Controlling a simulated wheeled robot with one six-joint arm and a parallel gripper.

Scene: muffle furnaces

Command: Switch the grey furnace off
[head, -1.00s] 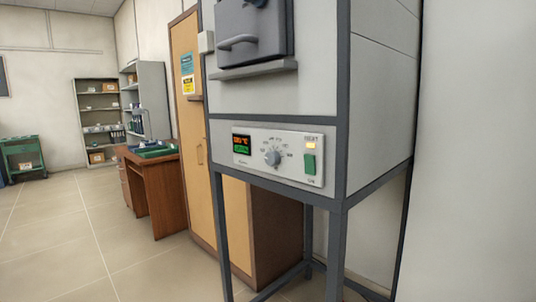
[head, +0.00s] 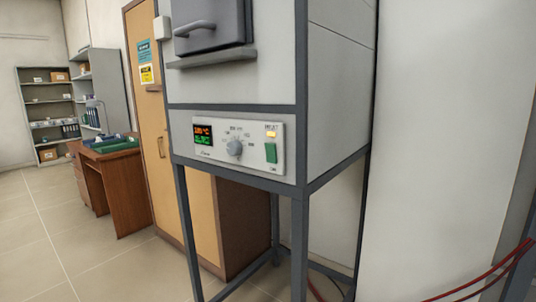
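The grey furnace (head: 337,105) stands on a dark grey metal frame, slightly right of the middle. Its dark door (head: 211,25) with a handle is shut at the top. Below the door, the control panel (head: 219,165) carries a display (head: 203,135) with lit orange and green figures, a round knob (head: 234,148), a lit amber lamp (head: 271,134) and a green rocker switch (head: 271,153) under the lamp. The figures are too small to read surely. My gripper is not in view.
A wooden cabinet (head: 149,130) with signs stands behind and left of the furnace. A brown desk (head: 121,190) and grey shelves (head: 45,105) are farther left. Red hose or cable (head: 490,275) shows at lower right. Floor (head: 60,262) at left front is clear.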

